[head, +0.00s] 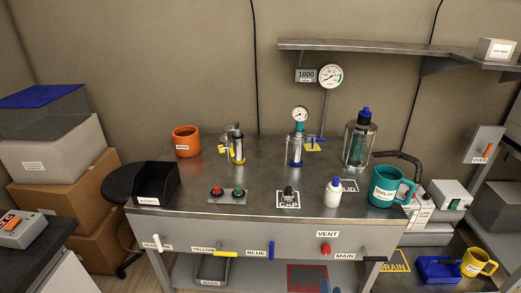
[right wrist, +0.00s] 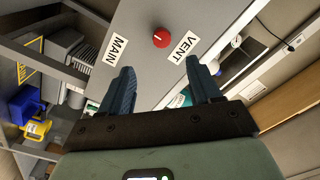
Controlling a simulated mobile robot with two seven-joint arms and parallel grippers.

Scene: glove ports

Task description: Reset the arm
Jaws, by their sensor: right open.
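My right gripper (right wrist: 160,66) is open and empty in the right wrist view, its two blue fingers spread apart. It points at the panel with the labels MAIN and VENT. The red vent knob (right wrist: 160,37) lies beyond the fingertips, between them in the picture and apart from them. In the head view, only a small blue part of the right gripper (head: 327,287) shows at the bottom edge, below the red vent knob (head: 325,249). My left gripper is not in view.
The bench front (head: 300,240) carries a white handle (head: 156,243), yellow handle (head: 225,253), blue handle (head: 271,250) and black main handle (head: 375,259). On top stand a teal mug (head: 382,190), a white bottle (head: 333,193) and an orange mug (head: 186,142). Boxes (head: 60,185) stand left.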

